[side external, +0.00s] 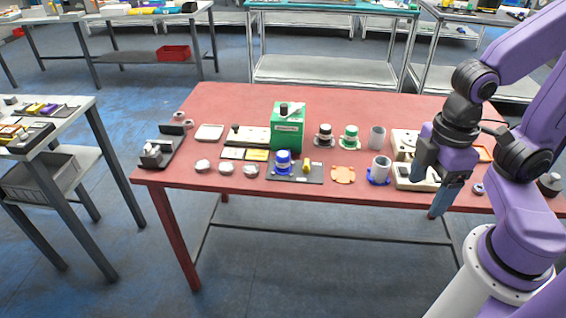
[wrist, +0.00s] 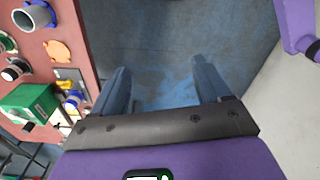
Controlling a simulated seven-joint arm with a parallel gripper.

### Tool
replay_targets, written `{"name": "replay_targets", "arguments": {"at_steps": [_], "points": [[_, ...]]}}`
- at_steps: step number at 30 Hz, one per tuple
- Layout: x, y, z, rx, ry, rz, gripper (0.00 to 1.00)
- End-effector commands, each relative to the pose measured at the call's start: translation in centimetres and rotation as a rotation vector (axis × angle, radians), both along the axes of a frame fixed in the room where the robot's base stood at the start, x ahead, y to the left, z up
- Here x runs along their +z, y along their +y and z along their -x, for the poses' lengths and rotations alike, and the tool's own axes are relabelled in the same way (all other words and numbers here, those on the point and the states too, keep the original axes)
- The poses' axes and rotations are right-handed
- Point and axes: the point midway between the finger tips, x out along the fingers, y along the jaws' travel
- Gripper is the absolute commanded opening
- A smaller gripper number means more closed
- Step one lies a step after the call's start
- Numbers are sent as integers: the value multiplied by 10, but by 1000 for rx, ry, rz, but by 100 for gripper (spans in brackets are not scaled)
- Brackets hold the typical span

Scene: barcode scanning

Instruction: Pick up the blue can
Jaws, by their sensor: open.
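No plain blue can stands out. The nearest matches are a grey cylinder with a blue base (side external: 380,168) near the table's front edge and a blue-topped round object (side external: 283,160) on a dark plate. In the wrist view, the grey cylinder with a blue rim (wrist: 35,17) is at the top left, and the blue-topped object (wrist: 73,100) is lower on the left. My gripper (side external: 434,192) is open, right of both, by the table's front edge. In the wrist view my gripper (wrist: 160,70) has only blue floor between its fingers.
The red table (side external: 240,100) carries a green box (side external: 288,125), an orange disc (side external: 343,175), several small round pieces and a cream fixture (side external: 405,142) beside my gripper. A side table (side external: 75,108) stands at the left. Floor is clear in front.

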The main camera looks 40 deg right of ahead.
Motion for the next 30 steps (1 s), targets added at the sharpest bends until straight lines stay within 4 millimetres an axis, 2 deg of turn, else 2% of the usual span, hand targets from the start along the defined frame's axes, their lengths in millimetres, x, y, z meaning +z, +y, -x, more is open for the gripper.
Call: {"name": "replay_targets", "arguments": {"at_steps": [5,9,16,23,30], "points": [[10,28,-46,-220,5,1,76],[16,49,-94,-440,9,4,76],[20,70,-177,-796,15,5,76],[14,71,-262,-1154,22,5,76],[-1,51,-343,-1525,28,6,76]]}}
